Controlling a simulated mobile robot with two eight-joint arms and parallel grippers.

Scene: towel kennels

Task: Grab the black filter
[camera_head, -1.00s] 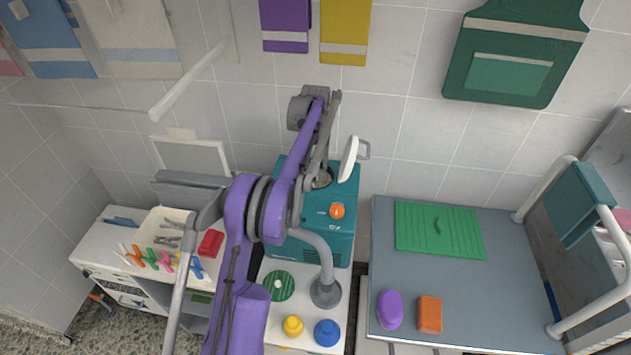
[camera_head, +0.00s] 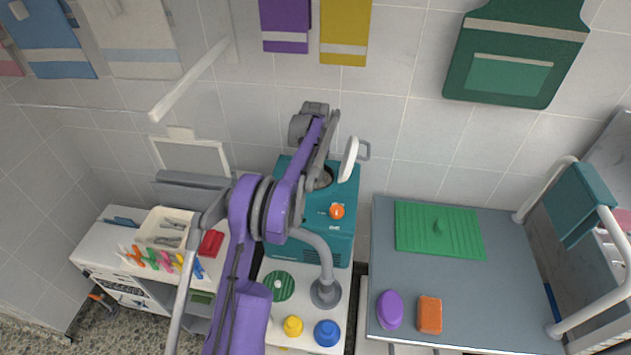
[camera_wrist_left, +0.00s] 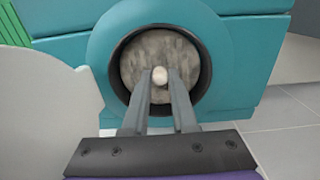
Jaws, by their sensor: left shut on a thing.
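The teal machine (camera_head: 340,235) stands against the wall in the head view, its round door open. In the left wrist view its opening (camera_wrist_left: 97,60) holds a dark, nearly black ring (camera_wrist_left: 203,90) around a mottled grey round face (camera_wrist_left: 185,45), apparently the filter. A small pale knob (camera_wrist_left: 159,76) sticks out from the middle of that face. My left gripper (camera_wrist_left: 160,79) is shut on this knob, one finger on each side. In the head view my left arm reaches down to the machine, and the fingertips are hard to make out. My right gripper is in neither view.
The white round door (camera_head: 349,158) stands open beside the opening. A grey curved hose-like stand (camera_head: 325,262), a yellow bottle (camera_head: 293,326) and a blue one (camera_head: 327,332) are in front. The grey table (camera_head: 500,300) on the right holds a green mat (camera_head: 465,240).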

